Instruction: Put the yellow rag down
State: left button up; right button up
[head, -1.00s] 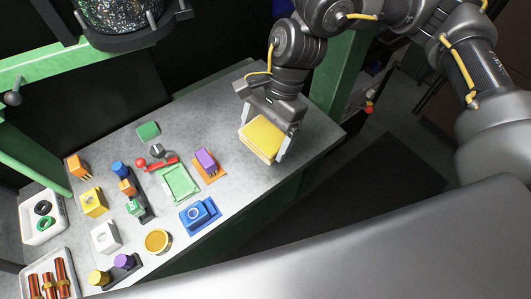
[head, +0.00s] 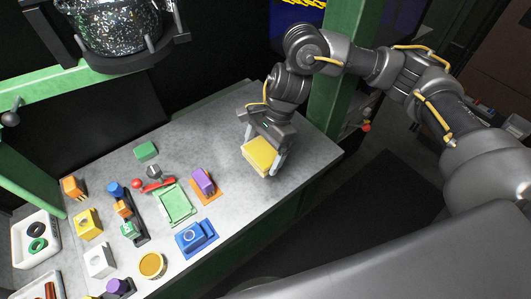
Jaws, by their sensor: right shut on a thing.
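The yellow rag (head: 259,153) is a thick folded square pad at the right part of the grey table. My right gripper (head: 262,158) comes down from above and is shut on the yellow rag, with a finger at each side of it. The rag is at or very close to the table top; I cannot tell whether it touches. My left gripper is not in view.
The grey table (head: 225,120) is clear around the rag. To the left are a purple block on an orange base (head: 204,183), a green tray (head: 175,203), a blue block (head: 196,238) and a red-handled tool (head: 155,184). A speckled pot (head: 115,25) hangs at upper left.

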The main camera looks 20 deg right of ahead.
aim_at(264, 151)
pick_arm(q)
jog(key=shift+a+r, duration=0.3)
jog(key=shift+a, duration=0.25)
pick_arm(e)
jog(key=shift+w+d+f, duration=0.3)
jog(key=shift+w+f, duration=0.2)
jog(key=shift+f, duration=0.2)
jog(key=shift+w+d+f, duration=0.25)
jog(key=shift+w+f, duration=0.2)
jog(key=shift+f, duration=0.2)
notch_tip(264, 151, down, 3)
jog(key=shift+w+d+r+p, duration=0.1)
jog(key=shift+w+d+p, duration=0.05)
jog(key=shift+p, duration=0.9)
jog(key=shift+f, duration=0.3)
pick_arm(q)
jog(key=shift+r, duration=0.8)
pick_arm(e)
jog(key=shift+f+b, duration=0.25)
jog(key=shift+b, duration=0.15)
jog(key=o, duration=0.9)
jog(key=shift+c, duration=0.2)
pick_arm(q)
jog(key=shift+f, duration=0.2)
pick_arm(e)
jog(key=shift+r, duration=0.1)
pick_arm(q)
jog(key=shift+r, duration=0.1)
pick_arm(e)
jog(key=shift+r, duration=0.1)
